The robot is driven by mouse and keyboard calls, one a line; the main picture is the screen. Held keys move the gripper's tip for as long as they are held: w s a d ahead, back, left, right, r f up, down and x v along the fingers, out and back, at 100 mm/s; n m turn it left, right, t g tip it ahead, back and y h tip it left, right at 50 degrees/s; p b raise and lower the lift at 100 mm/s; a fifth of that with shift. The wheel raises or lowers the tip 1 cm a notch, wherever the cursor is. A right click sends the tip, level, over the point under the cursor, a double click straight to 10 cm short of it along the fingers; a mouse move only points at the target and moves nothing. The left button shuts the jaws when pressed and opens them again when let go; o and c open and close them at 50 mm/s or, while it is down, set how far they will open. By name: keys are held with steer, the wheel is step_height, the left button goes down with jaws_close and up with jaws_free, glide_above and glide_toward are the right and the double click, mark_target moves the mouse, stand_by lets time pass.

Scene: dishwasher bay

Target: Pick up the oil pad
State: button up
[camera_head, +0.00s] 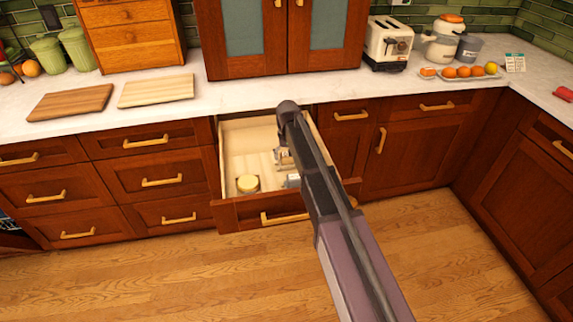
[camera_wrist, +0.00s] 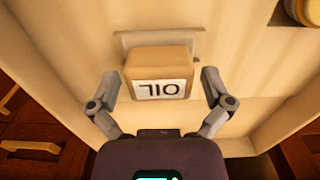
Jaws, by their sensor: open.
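The oil pad (camera_wrist: 160,62) is a tan, rounded block with a white label reading OIL, upside down in the wrist view. It lies inside the open drawer (camera_head: 247,143). My gripper (camera_wrist: 160,78) is open, with one finger on the left and one on the right of the pad. Gaps show between both fingers and the pad, and nothing is held. In the head view my gripper (camera_head: 284,158) reaches down into the drawer, and my arm hides part of the drawer's right side.
A small round jar (camera_head: 247,183) with a pale lid stands in the drawer near its front left; its edge also shows in the wrist view (camera_wrist: 303,10). The drawer walls surround my gripper. Two cutting boards (camera_head: 70,102) and a toaster (camera_head: 388,43) are on the counter above.

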steer(key=shift+f, duration=0.2)
stand_by(0.5)
steer(key=c, duration=1)
